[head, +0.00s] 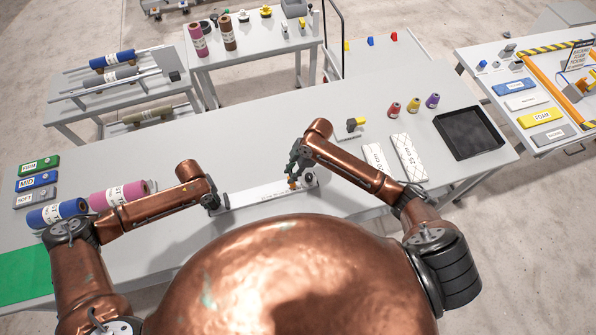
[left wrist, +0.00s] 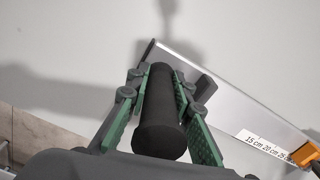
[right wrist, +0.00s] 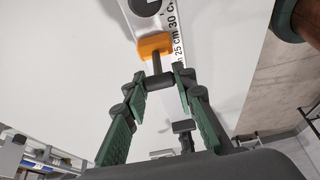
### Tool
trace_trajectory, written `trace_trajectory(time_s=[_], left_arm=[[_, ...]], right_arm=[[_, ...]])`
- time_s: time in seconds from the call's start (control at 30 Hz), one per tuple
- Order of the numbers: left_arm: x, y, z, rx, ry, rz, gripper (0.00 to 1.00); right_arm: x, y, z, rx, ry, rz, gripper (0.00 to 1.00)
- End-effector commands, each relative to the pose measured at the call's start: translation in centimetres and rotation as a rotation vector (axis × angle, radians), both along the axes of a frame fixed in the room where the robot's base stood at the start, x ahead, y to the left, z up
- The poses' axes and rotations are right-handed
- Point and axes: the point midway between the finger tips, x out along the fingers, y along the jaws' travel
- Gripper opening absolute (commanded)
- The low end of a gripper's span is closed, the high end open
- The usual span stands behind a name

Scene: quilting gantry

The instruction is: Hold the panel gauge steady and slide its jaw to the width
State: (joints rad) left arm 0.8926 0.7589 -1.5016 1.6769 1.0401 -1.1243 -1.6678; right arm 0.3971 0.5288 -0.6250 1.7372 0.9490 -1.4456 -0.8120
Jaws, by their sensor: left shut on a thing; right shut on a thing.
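The panel gauge (head: 258,194) is a long pale bar lying near the front of the table. Its black grip (left wrist: 160,112) is between the fingers of my left gripper (left wrist: 163,88), which is shut on it; this gripper shows at the bar's left end in the head view (head: 213,204). The orange jaw (right wrist: 155,44) sits on the bar toward its right end, beside the 25 cm and 30 cm marks. My right gripper (right wrist: 154,82) is shut on the jaw's dark stem (right wrist: 157,63). The exact reading is hidden.
Blue (head: 57,213) and pink (head: 120,195) rolls lie left of my left arm. White quilted pieces (head: 409,158), several thread spools (head: 414,105) and a black tray (head: 468,133) are at the right. The table behind the gauge is mostly clear.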

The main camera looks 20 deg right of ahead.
Motion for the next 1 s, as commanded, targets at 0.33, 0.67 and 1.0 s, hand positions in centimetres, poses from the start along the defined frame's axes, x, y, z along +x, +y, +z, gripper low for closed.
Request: trace_trajectory(time_s=[0.33, 0.67, 1.0], left_arm=[[-0.5, 0.2, -0.6, 0.002, 0.011, 0.000, 0.00], [-0.5, 0.2, -0.6, 0.003, 0.010, 0.001, 0.00], [-0.5, 0.2, -0.6, 0.004, 0.010, 0.001, 0.00]], right_arm=[[-0.1, 0.3, -0.1, 0.004, 0.001, 0.001, 0.31], [0.0, 0.2, -0.1, 0.002, 0.000, 0.001, 0.43], [0.1, -0.7, 2.0, 0.001, -0.005, 0.002, 0.43]])
